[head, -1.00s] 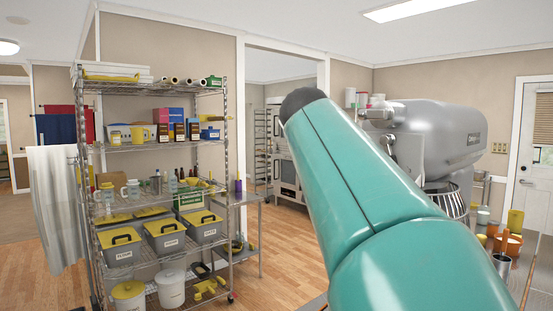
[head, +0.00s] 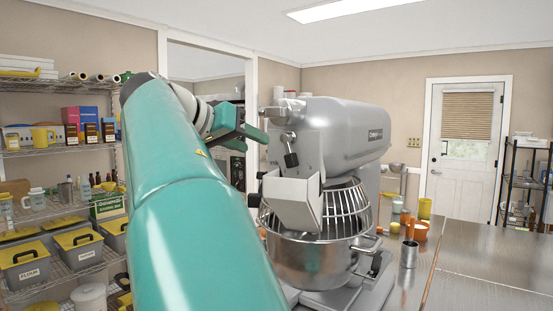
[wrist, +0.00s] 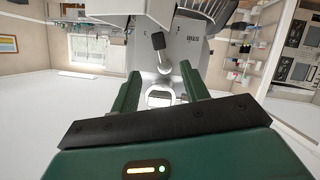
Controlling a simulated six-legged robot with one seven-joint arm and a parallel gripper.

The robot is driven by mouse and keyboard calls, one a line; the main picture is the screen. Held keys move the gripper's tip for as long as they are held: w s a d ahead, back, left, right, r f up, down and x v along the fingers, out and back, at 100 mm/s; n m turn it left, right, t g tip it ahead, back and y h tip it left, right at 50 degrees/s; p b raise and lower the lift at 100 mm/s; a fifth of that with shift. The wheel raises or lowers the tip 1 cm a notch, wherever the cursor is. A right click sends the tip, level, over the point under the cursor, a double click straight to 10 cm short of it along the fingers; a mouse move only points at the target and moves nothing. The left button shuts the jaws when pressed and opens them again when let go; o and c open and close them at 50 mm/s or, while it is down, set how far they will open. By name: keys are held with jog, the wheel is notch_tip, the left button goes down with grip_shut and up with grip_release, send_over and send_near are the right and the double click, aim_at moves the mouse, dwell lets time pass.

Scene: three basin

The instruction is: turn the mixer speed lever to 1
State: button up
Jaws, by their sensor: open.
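The grey mixer (head: 345,135) stands right of centre in the head view, with its steel bowl (head: 312,262) and wire guard below the head. A short lever with a black knob (head: 291,159) hangs on its near side, tilted slightly. It shows in the wrist view as a black knob (wrist: 158,41) on a silver stem, beyond my fingertips and between their lines. My gripper (head: 245,127) is open and empty, left of the lever and apart from it. Its two green fingers (wrist: 160,88) are spread in the wrist view.
A grey chute (head: 296,200) juts from the bowl guard below the lever. A wire shelf (head: 60,145) with boxes and bins stands at left. A steel table (head: 480,262) with cups is at right.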

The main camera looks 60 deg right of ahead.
aim_at(288, 158)
jog(key=x, duration=1.3)
jog(key=shift+s+d, duration=0.1)
jog(key=shift+s, duration=0.05)
grip_shut()
